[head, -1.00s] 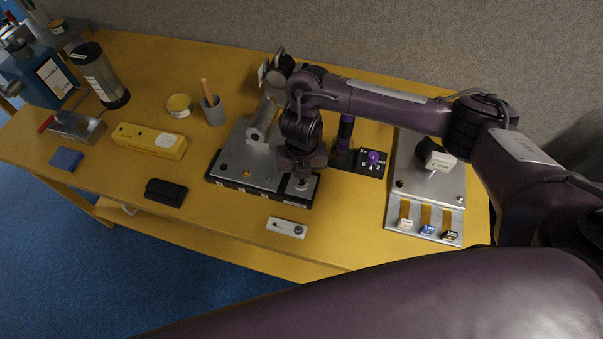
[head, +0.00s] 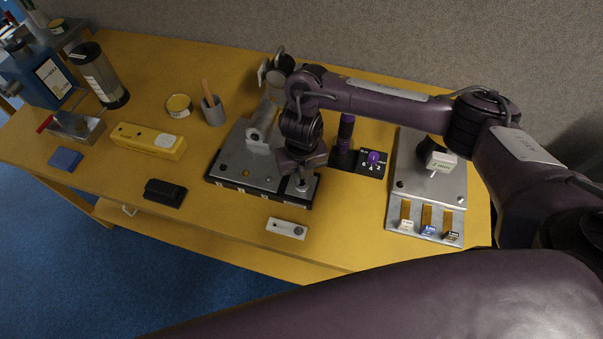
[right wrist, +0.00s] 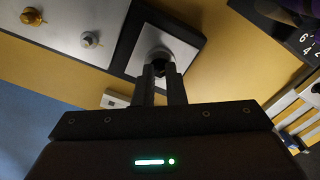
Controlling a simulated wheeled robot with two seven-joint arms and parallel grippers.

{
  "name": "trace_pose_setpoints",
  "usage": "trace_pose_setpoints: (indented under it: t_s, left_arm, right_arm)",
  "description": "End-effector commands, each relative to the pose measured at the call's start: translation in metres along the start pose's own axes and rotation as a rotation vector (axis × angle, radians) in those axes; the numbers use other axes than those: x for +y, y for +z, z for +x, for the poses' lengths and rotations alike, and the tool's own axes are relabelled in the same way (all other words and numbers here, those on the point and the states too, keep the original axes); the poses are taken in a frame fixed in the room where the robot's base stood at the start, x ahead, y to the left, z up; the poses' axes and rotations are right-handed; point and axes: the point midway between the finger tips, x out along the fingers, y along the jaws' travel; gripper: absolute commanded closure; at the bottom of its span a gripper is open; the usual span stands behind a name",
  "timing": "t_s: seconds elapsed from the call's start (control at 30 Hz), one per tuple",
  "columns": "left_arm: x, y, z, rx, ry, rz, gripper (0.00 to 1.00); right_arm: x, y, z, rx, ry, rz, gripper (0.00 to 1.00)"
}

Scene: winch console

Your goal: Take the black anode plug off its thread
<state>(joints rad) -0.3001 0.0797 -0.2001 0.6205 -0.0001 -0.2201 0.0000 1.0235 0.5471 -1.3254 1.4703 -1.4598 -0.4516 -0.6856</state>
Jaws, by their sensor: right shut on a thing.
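The winch console (head: 232,164) has a silver top and a dark base, and stands near the middle of the yellow bench. My right gripper (head: 302,178) points down over the console's front right corner. In the right wrist view its two fingers (right wrist: 161,80) are close together and shut on the black anode plug (right wrist: 158,68), of which only a small dark part shows between the tips. A round silver seat (right wrist: 157,54) lies right at the fingertips. I cannot tell whether the plug still sits on its thread. My left gripper is not in view.
A small white block (head: 287,228) lies in front of the console. A black box (head: 165,193) and a yellow case (head: 148,140) lie to its left. A purple-knobbed dial (head: 373,160) and a grey plate with tabs (head: 412,182) are to its right. The bench front is mostly clear.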

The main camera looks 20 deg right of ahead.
Motion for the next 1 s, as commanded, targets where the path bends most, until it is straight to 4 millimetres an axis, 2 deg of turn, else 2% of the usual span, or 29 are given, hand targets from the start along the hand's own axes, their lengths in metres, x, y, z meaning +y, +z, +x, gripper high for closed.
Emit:
trace_pose_setpoints:
  t_s: [1.0]
  left_arm:
    - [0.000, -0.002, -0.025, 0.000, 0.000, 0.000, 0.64]
  right_arm:
    - [0.000, 0.000, -0.026, 0.000, 0.000, 0.001, 1.00]
